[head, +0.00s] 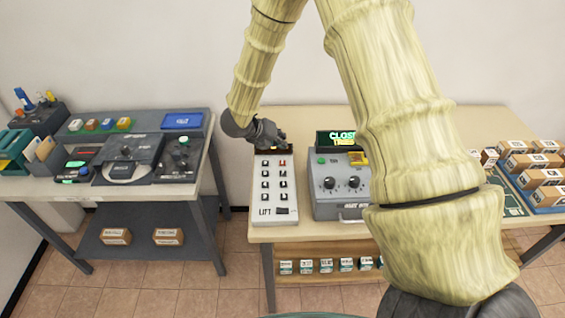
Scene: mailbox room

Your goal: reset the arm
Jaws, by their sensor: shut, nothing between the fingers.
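My arm, pale yellow and ribbed, comes from the lower right, rises out of the top of the head view and bends back down at centre left. My dark gripper (268,134) is at its end, shut and empty. It is low over the back end of a light panel marked LIFT (275,190), which has rows of black buttons and a red one. I cannot tell whether the fingertips touch the panel. The panel's far end is partly hidden by the gripper.
A grey box with dials (342,190) and a lit sign (338,138) stand right of the panel on the wooden table (300,232). Several cartons (546,176) are at far right. My arm hides part of the table.

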